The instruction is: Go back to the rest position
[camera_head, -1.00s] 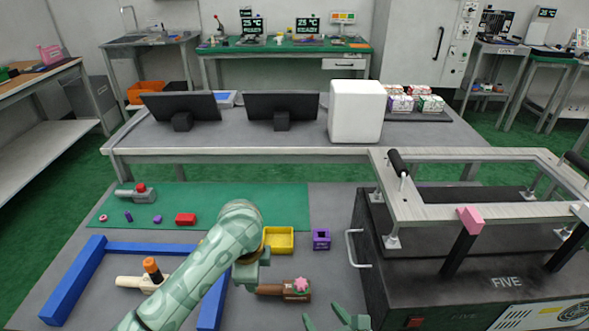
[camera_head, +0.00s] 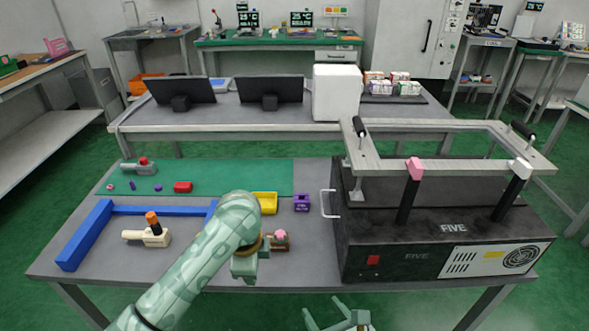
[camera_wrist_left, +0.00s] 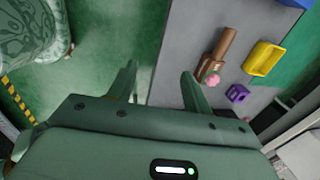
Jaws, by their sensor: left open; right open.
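My left arm (camera_head: 190,270) comes in from the lower left in the head view and bends over the table's front. Its fingertips are hidden there; in the left wrist view my left gripper (camera_wrist_left: 158,72) is open and empty, near the table edge with floor beside it. My right gripper (camera_head: 338,316) is open and empty at the bottom of the head view, in front of the table. A brown lever fixture with a pink knob (camera_head: 280,239) sits partly behind my left arm; it also shows in the left wrist view (camera_wrist_left: 220,55), apart from the fingers.
The table holds a beige fixture with an orange knob (camera_head: 150,232), a blue frame (camera_head: 88,232), a yellow tray (camera_head: 265,202), a purple block (camera_head: 301,203) and a black FIVE machine (camera_head: 420,245) at right. Green floor (camera_head: 260,312) is free in front.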

